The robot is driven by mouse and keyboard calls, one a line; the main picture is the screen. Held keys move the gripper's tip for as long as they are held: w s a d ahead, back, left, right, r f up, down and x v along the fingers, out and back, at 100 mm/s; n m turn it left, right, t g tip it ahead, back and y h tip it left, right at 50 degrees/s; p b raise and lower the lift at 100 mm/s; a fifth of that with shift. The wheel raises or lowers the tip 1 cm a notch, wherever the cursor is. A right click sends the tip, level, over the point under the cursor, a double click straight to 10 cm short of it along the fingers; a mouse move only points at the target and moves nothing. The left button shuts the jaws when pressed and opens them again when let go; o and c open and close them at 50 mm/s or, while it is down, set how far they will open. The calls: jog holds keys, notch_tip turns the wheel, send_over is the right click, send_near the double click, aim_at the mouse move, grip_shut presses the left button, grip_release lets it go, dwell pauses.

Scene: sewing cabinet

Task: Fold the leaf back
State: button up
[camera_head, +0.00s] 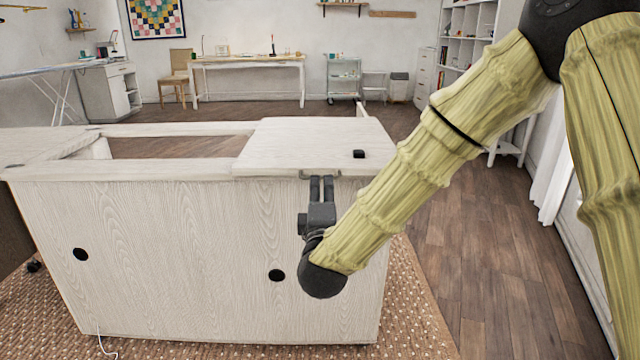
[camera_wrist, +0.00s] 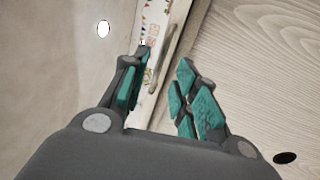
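The pale wood cabinet (camera_head: 180,230) stands in front of me, with an open well in its top. The leaf (camera_head: 300,140) lies flat on the right part of the top, with a small black piece (camera_head: 358,154) on it. My gripper (camera_head: 321,180) is at the leaf's front edge, fingers pointing toward it, by a thin grey fitting there. In the wrist view my gripper (camera_wrist: 160,90) has its teal-padded fingers apart. A pale strip with coloured marks shows beyond and between them. Contact with the edge cannot be told.
Two black round spots (camera_head: 276,275) mark the cabinet's front. A woven rug (camera_head: 415,310) lies under it. The wood floor (camera_head: 510,270) to the right is free. A table (camera_head: 245,63), chair (camera_head: 178,75), cart (camera_head: 343,80) and shelves (camera_head: 466,40) stand far back.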

aim_at(321, 178)
jog(key=shift+b+x, duration=0.6)
jog(key=shift+x, duration=1.85)
grip_shut()
jog(key=shift+a, duration=0.15)
